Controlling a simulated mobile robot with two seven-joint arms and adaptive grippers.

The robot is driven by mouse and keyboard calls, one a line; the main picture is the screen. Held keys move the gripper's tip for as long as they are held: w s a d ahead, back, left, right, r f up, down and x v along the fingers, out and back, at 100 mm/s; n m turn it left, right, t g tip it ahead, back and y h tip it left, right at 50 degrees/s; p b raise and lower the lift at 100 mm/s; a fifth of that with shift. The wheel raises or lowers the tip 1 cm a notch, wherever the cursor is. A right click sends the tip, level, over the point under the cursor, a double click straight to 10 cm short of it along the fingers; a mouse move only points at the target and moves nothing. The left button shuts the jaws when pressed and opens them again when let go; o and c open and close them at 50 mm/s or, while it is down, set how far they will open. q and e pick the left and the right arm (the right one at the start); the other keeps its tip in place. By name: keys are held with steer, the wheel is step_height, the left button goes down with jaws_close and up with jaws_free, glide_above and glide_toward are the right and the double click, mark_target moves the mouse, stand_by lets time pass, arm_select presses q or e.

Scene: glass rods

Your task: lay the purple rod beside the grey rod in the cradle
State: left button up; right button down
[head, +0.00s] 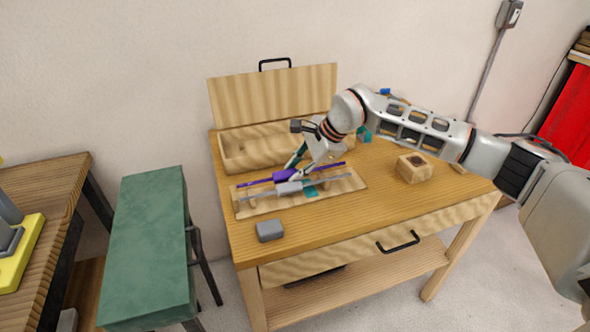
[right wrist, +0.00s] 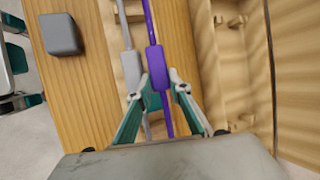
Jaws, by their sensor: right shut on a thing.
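The purple rod (head: 281,176) has a thicker purple grip in its middle. My right gripper (head: 289,178) is shut on this grip; the right wrist view shows the purple rod (right wrist: 157,68) between its teal fingers (right wrist: 160,84). The grey rod (head: 290,188), with a grey grip, lies along the pale wooden cradle (head: 262,208). It also shows in the right wrist view (right wrist: 131,66), just left of the purple rod and nearly parallel to it. The purple rod is over the cradle's far side; I cannot tell whether it touches the supports. My left gripper is out of view.
An open wooden box (head: 232,155) with its lid raised stands behind the cradle. A grey block (head: 270,231) lies in front, and a small wooden block (head: 414,168) lies to the right. A green-topped stool (head: 148,240) stands left of the table (head: 350,230).

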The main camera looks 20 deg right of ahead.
steer(key=shift+s+f, duration=0.45)
steer(key=shift+f, duration=0.2)
steer(key=c, duration=1.8)
jaws_free()
steer(key=shift+d+r, duration=0.1)
steer(key=shift+r, duration=0.15)
